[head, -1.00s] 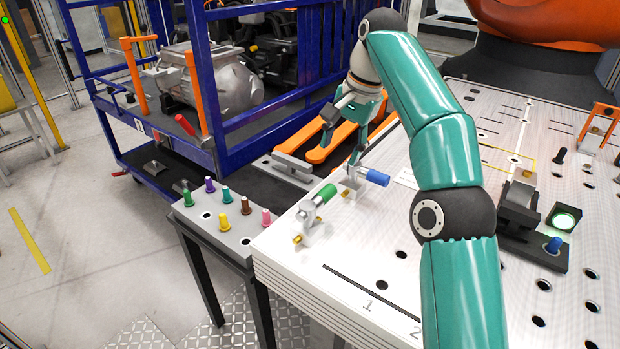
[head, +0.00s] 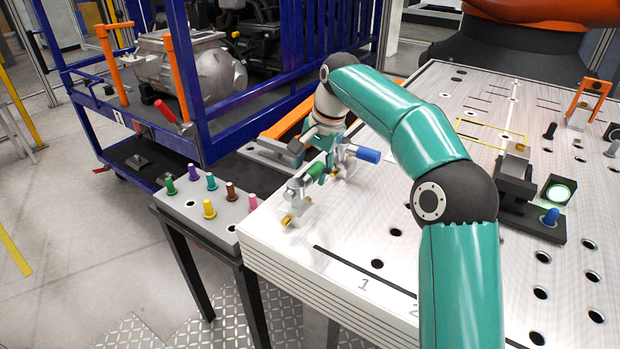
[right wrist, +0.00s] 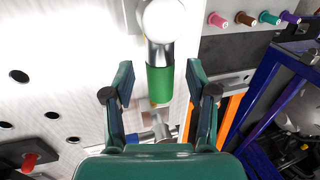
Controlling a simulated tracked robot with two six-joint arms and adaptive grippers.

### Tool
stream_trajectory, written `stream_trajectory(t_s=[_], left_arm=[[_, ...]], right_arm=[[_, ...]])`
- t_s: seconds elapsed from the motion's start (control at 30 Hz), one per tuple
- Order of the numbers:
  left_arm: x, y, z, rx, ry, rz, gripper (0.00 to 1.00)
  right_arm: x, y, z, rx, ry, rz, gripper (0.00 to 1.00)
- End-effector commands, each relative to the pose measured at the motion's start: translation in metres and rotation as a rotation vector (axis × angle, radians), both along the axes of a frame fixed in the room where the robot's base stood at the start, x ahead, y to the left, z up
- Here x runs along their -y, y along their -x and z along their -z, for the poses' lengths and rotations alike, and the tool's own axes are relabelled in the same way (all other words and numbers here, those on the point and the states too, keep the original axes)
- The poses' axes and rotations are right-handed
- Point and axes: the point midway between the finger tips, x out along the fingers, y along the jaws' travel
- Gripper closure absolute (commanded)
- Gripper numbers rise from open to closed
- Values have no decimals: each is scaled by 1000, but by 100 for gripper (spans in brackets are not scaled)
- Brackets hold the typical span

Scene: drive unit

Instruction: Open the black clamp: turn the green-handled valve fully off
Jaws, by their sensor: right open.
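The green-handled valve (head: 316,170) stands near the left edge of the white table. Its green handle (right wrist: 160,84) shows in the right wrist view, running between the fingers of my right gripper (right wrist: 160,80). The gripper is open, with a gap on both sides of the handle. In the head view my right gripper (head: 329,168) is over the valve and partly hides it. The black clamp (head: 516,188) stands on the right part of the table, beside a lit green lamp (head: 558,193). My left gripper is not in view.
A blue-handled valve (head: 368,155) stands close behind and right of the green one. A grey side table (head: 200,212) with several coloured pegs adjoins on the left. A blue cart frame (head: 200,150) stands behind. The front table area is fairly clear.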

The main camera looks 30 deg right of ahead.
Motion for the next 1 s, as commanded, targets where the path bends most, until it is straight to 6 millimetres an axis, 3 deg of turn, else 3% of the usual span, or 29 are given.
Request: stream_trajectory(t_s=[0.2,0.53,0.87,1.0], left_arm=[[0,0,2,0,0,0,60],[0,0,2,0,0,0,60],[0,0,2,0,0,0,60],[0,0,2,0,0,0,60]], right_arm=[[-2,-4,19,-1,0,0,43],[-2,-5,21,0,0,1,43],[-2,-5,21,0,0,0,98],[-2,-5,21,0,0,0,100]])
